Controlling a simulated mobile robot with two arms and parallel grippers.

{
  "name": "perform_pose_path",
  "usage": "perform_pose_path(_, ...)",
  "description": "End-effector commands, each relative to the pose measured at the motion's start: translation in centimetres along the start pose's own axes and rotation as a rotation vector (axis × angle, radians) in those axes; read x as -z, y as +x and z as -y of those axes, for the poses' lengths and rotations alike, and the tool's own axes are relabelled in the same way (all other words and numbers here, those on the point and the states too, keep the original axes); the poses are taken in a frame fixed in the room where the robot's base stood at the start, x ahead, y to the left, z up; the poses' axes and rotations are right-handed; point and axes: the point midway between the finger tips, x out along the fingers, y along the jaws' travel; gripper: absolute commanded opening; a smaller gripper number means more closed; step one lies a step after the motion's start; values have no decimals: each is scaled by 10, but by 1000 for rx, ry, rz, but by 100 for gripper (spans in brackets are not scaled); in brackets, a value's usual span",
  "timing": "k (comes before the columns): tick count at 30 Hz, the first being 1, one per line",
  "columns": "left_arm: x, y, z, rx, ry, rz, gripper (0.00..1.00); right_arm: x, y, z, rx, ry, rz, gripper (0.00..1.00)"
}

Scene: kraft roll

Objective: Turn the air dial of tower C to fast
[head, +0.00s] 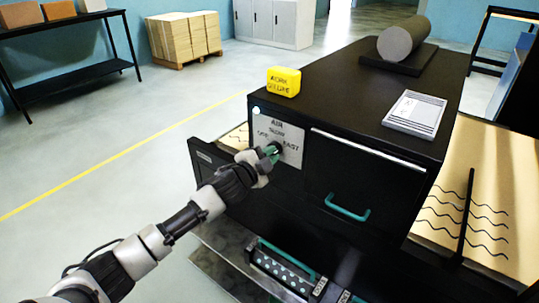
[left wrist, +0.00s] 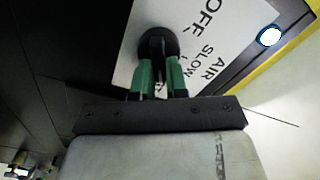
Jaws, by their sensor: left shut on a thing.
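The air dial (left wrist: 157,42) is a round black knob on a pale plate (head: 291,153) on the black tower's front. My left gripper (head: 271,151) reaches the plate from the left. In the left wrist view its green fingers (left wrist: 161,78) are shut on the dial, one on each side. The fingers cover part of the dial, and I cannot tell where it points. No letter C shows on this tower (head: 340,75). My right gripper is not in view.
A yellow block (head: 284,81), a stack of printed sheets (head: 414,114) and a grey roll (head: 402,40) sit on the tower's top. A teal handle (head: 347,209) sticks out right of the plate. Paper with wavy lines (head: 489,165) lies at right.

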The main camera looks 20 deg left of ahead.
Motion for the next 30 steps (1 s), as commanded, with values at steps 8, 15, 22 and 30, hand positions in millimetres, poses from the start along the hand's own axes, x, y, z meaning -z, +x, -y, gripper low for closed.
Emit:
perform_pose_path(8,-1,0,-2,-2,25,3,0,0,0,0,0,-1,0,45)
perform_pose_path(15,-1,0,-2,-2,25,3,0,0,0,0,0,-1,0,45)
perform_pose_path(22,-1,0,-1,-2,24,2,39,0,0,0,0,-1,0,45)
perform_pose_path(30,-1,-2,-1,-1,23,1,39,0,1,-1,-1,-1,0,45)
